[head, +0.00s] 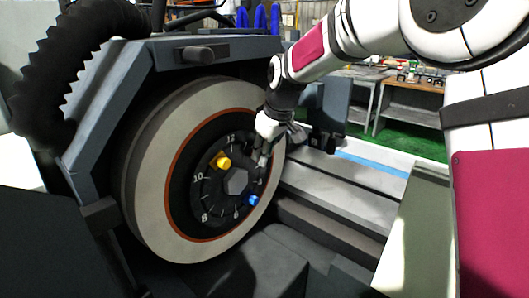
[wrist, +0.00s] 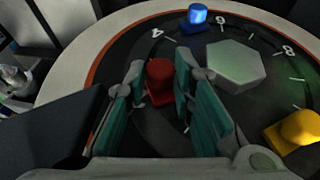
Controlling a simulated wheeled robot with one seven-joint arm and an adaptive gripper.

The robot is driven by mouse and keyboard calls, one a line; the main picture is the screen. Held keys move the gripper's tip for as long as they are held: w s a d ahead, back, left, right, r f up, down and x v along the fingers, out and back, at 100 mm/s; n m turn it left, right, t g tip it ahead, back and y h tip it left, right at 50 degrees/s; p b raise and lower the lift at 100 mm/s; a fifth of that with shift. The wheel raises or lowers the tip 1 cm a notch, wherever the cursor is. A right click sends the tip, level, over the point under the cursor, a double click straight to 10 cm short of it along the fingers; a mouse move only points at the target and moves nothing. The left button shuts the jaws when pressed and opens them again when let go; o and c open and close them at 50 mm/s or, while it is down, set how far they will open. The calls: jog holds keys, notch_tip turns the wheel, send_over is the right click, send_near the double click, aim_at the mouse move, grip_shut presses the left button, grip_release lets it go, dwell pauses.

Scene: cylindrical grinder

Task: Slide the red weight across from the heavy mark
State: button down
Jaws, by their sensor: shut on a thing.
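The red weight (wrist: 158,84) sits on the dark numbered ring of the grinding wheel (head: 150,185), on the side past the 4 mark in the wrist view. My gripper (wrist: 160,72) has its two teal-padded fingers on either side of the red weight and is shut on it. In the head view my gripper (head: 266,148) reaches the right side of the ring and hides the red weight. A blue weight (wrist: 197,17) sits between the 4 and 6 marks. A yellow weight (wrist: 296,130) sits on the far side of the hub. I cannot make out a heavy mark.
A grey hexagonal hub (wrist: 236,64) stands up at the ring's centre, right of my fingers in the wrist view. A dark guard (head: 95,130) surrounds the wheel's upper left. Grey machine rails (head: 330,195) run to the right of the wheel.

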jog(key=shift+w+d+r, duration=0.25)
jog(key=shift+w+d, duration=0.05)
jog(key=shift+w, duration=0.05)
jog(key=c, duration=1.4)
grip_release()
jog(key=v, duration=1.1)
jog(key=shift+s+r, duration=0.3)
jog(key=shift+s, duration=0.05)
